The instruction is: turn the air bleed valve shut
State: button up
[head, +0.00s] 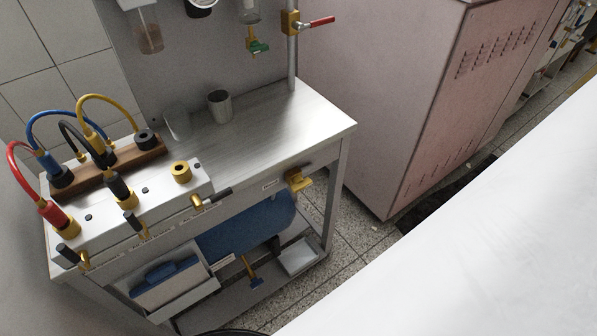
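Several valves show in the head view, and the labels are too small to read, so I cannot tell which one is the air bleed valve. A brass valve with a red lever (318,22) is on the upright pipe at the top. A green-handled valve (258,47) hangs below a clear bowl. Black-handled brass valves line the front of the white block, at the left (68,255), middle (136,224) and right (212,198). A yellow fitting (299,181) is on the bench's front right, beside a small label. My gripper is not in view.
The metal bench top (285,125) is clear on its right and holds a metal cup (220,106) and a clear cup (177,122). Coloured hoses arch over the left end. A pink cabinet (420,100) stands to the right. A large white surface covers the lower right.

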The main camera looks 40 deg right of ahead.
aim_at(300, 184)
jog(key=z, duration=0.95)
jog(key=k+j+z, duration=0.1)
jog(key=j+z, duration=0.15)
jog(key=z, duration=0.15)
jog(key=k+j+z, duration=0.15)
jog(key=z, duration=0.25)
